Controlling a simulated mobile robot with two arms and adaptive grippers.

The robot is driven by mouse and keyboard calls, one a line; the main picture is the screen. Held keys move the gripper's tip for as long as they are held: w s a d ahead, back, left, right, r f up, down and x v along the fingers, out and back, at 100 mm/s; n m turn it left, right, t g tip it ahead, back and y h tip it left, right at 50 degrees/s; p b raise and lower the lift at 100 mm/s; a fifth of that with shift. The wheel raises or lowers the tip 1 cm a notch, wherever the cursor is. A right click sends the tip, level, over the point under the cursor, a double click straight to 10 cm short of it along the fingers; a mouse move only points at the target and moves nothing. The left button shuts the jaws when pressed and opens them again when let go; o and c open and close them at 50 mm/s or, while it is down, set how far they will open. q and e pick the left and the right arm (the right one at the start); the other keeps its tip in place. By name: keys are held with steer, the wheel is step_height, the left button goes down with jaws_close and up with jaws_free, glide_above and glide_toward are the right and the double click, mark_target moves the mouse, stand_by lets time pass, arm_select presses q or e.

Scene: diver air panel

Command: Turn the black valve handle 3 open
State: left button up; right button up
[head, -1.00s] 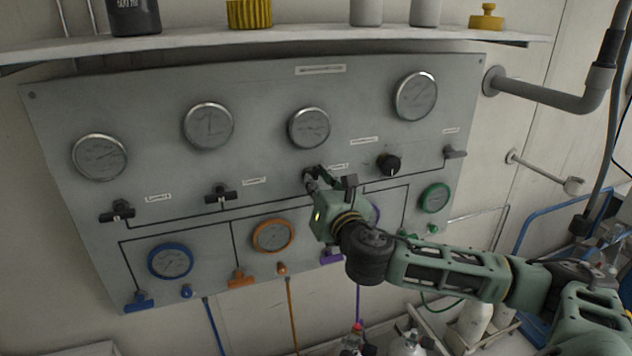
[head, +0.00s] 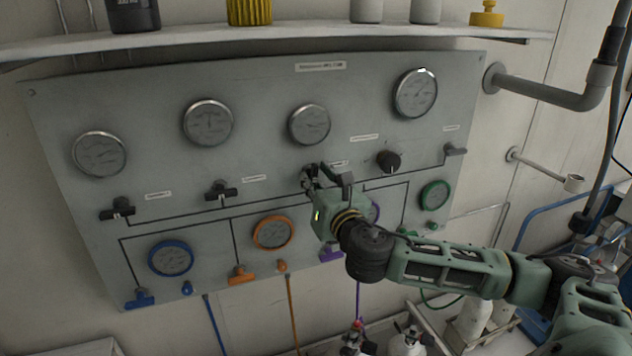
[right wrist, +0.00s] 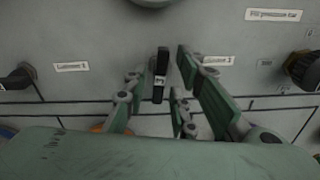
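In the head view, handle 3 (head: 308,181) is partly hidden behind my right gripper. My right gripper (head: 328,177) is at the panel around this handle. Its two fingers are apart, one on each side of the handle, and a gap shows on both sides in the right wrist view. Whether the fingertips reach past the handle's face is hard to tell. My left gripper is not in view.
The grey panel (head: 150,100) carries several gauges. Black handles 1 (head: 117,211) and 2 (head: 220,193) lie crosswise to the left. A round black knob (head: 388,161) is close on the right. A shelf (head: 200,38) juts out above, and a grey pipe (head: 550,96) is at right.

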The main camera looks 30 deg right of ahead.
steer(key=v, duration=0.7)
steer(key=shift+s, duration=0.25)
